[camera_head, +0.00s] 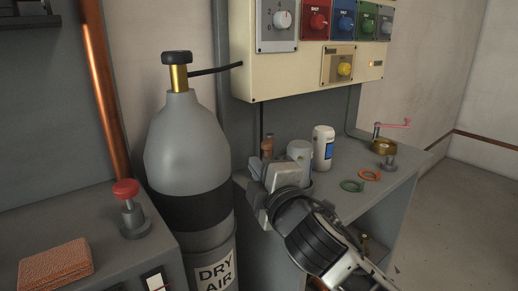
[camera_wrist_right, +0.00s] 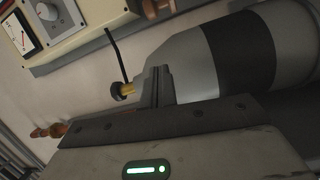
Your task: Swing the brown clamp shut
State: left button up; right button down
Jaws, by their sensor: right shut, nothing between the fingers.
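A small brown upright part (camera_head: 267,147), which may be the brown clamp, stands on the right bench just behind my right gripper. Its lower part is hidden, so I cannot tell how far it is swung. My right gripper (camera_head: 262,180) is shut and empty above the bench's near left edge. In the right wrist view the dark fingers (camera_wrist_right: 156,88) are together, in front of the gas cylinder. A brown ribbed piece (camera_wrist_right: 157,8) is cut off at that view's top edge, apart from the fingers. My left gripper is not in view.
A grey DRY AIR cylinder (camera_head: 187,150) stands left of my right gripper. A white jar (camera_head: 323,147), a green ring (camera_head: 352,185) and an orange ring (camera_head: 370,174) are on the bench (camera_head: 400,178). A switch panel (camera_head: 285,80) hangs above. A red knob (camera_head: 125,188) is at left.

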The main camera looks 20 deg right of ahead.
pick_arm(q)
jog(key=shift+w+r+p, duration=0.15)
jog(key=shift+p, duration=0.3)
pick_arm(e)
jog(key=w+d, duration=0.3)
jog(key=w, duration=0.5)
jog(key=shift+w, duration=0.4)
jog(key=shift+f, duration=0.1)
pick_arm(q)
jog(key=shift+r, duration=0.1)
pick_arm(e)
jog(key=shift+s+d, duration=0.1)
jog(key=shift+d, duration=0.05)
